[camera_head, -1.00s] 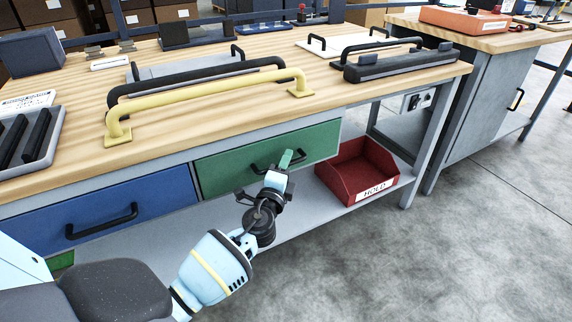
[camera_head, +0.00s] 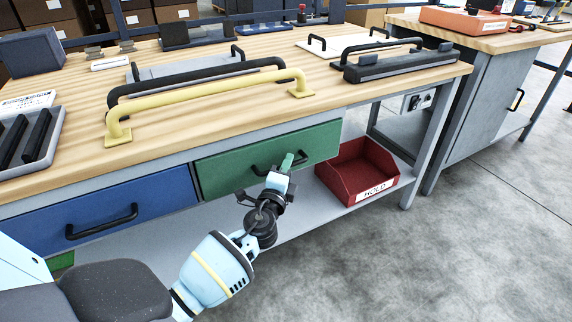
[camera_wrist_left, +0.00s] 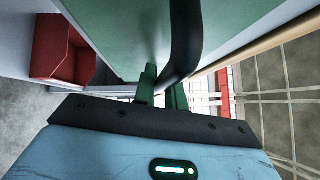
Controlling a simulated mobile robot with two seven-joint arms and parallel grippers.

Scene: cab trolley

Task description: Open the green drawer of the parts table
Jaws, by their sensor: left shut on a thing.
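The green drawer (camera_head: 225,172) is under the wooden tabletop of the parts table (camera_head: 215,130), right of the blue drawer. Its front looks about flush with the table frame; I cannot tell if there is a small gap. Its black bar handle (camera_head: 262,171) is partly hidden by my left gripper (camera_head: 288,163). In the left wrist view, the handle (camera_wrist_left: 186,45) runs between the green fingers of my left gripper (camera_wrist_left: 163,90), which is shut on it. The drawer front (camera_wrist_left: 120,30) fills the upper middle there. My right gripper is not in view.
The blue drawer (camera_head: 165,197) with a black handle is on the left. A red bin (camera_head: 345,178) marked HOLD stands on the lower shelf, just right of the green drawer. A yellow handle (camera_head: 210,102) lies on the tabletop. Open floor (camera_head: 430,260) lies at the front right.

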